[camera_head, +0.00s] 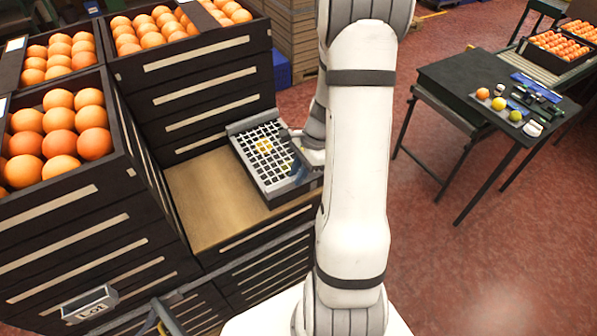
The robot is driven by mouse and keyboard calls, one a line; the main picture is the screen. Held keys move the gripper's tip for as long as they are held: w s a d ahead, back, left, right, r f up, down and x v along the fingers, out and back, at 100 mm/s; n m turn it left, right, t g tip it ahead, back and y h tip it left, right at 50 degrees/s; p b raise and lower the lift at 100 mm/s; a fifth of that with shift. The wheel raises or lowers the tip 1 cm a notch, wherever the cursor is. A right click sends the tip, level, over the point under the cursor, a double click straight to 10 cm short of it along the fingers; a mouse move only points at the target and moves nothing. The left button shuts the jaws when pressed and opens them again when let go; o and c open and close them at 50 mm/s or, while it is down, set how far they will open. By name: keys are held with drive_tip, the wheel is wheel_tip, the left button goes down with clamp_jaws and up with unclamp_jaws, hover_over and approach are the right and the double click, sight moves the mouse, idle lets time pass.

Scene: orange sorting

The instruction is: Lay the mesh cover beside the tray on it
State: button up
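A grey mesh cover with a square grid (259,166) is at the centre left, above a wooden board. A grey rim, seemingly the tray (240,126), shows at its far end. The cover appears to be over the tray, with something yellow-orange showing through the grid. I cannot tell whether the cover rests on the tray or is held just above it. My gripper (297,168) is at the cover's right edge, largely hidden by my white arm. Its fingertips are too small and dark to show whether they are open or shut on the cover.
Stacked black crates of oranges (62,140) rise left of and behind the wooden board (205,200). The board's left part is bare. A dark table (470,85) with small fruit and tools stands at the right, across open red floor.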

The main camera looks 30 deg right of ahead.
drive_tip(key=o, duration=0.4)
drive_tip(key=shift+r+p, duration=0.4)
drive_tip(key=shift+r, duration=0.15)
drive_tip(key=b+v, duration=0.2)
drive_tip(key=v, duration=0.9)
drive_tip(key=s+a+r+n+t+h, duration=0.1)
drive_tip(key=s+a+r+n+h, duration=0.1)
drive_tip(key=s+a+r+n, duration=0.3)
drive_tip(key=s+a+r+n+t+h, duration=0.2)
drive_tip(key=s+a+r+n, duration=0.3)
drive_tip(key=a+n, duration=0.6)
drive_tip(key=shift+s+a+n, duration=0.15)
drive_tip(key=shift+s+n, duration=0.75)
drive_tip(key=shift+s, duration=0.5)
